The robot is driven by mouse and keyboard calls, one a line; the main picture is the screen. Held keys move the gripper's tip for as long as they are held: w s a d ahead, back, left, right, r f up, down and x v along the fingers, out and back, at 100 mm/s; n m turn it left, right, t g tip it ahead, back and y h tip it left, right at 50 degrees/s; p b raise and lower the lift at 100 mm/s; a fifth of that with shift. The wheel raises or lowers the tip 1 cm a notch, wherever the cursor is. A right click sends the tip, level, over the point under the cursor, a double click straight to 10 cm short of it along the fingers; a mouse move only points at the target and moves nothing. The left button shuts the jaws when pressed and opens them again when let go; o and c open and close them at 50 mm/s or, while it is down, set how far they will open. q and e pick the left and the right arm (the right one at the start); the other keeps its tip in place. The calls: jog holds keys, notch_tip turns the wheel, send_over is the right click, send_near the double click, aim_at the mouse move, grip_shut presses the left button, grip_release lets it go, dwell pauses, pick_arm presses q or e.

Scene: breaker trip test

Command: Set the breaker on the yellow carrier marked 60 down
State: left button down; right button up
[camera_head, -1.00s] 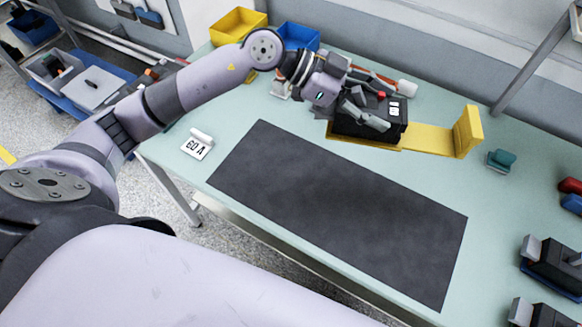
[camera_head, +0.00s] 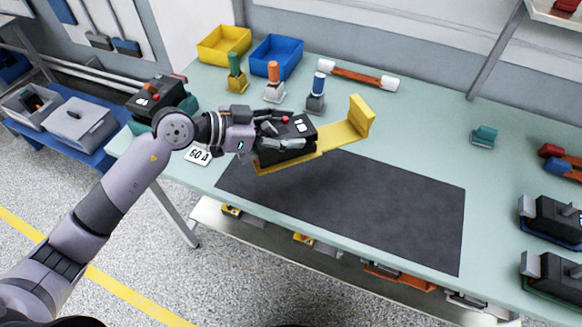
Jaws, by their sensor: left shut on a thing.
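A black breaker (camera_head: 289,154) with a red button sits on a yellow carrier (camera_head: 343,137) that has an upright end plate at right. My left gripper (camera_head: 285,132) is shut on the breaker, its fingers over the top. Breaker and carrier look held near the far left corner of the dark mat (camera_head: 350,200); any gap beneath is hard to judge. A small white label on top is too small to read. My right gripper is out of view.
Another black breaker (camera_head: 152,100) is at the table's left end, near my arm. Three coloured-handled stamps (camera_head: 274,80), yellow (camera_head: 224,45) and blue (camera_head: 276,56) bins and a red-white bar (camera_head: 358,74) are at the back. More breakers (camera_head: 548,216) stand at right. The mat is mostly clear.

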pick_arm(q)
notch_tip(320, 180, down, 7)
jog(key=shift+r, duration=0.1)
jog(key=shift+f+b, duration=0.7)
jog(key=shift+f, duration=2)
jog(key=shift+f, duration=0.15)
jog(key=c, duration=0.6)
grip_release()
jog(key=shift+s+f, duration=0.1)
jog(key=shift+f, duration=0.1)
